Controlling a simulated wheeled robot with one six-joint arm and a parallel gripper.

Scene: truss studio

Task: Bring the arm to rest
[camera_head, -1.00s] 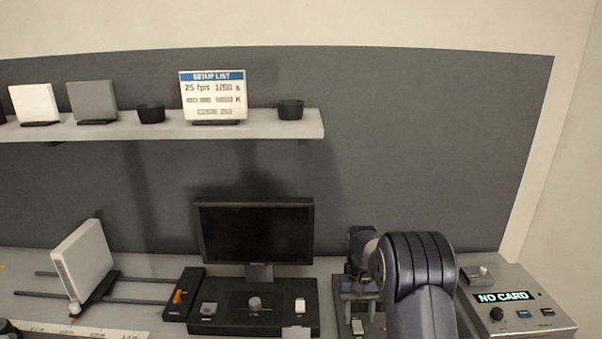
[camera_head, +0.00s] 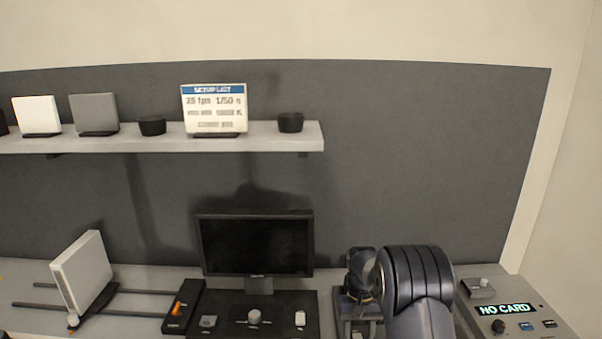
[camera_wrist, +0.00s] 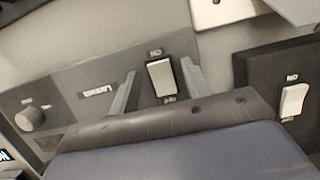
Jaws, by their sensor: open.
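I cannot tell whether the fingers touch the switch; nothing appears held. The switch sits on a grey panel (camera_wrist: 70,88) that also carries a round knob (camera_wrist: 30,118). In the head view my arm reaches over the bench at the lower right, and its dark links hide most of that panel and my fingertips.
A card box (camera_head: 512,316) reading "NO CARD" stands right of my arm. A monitor (camera_head: 256,246) and black control panel (camera_head: 270,318) are to its left. A white board on rails (camera_head: 82,270) is at far left. A shelf (camera_head: 270,139) holds a setup list (camera_head: 214,108).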

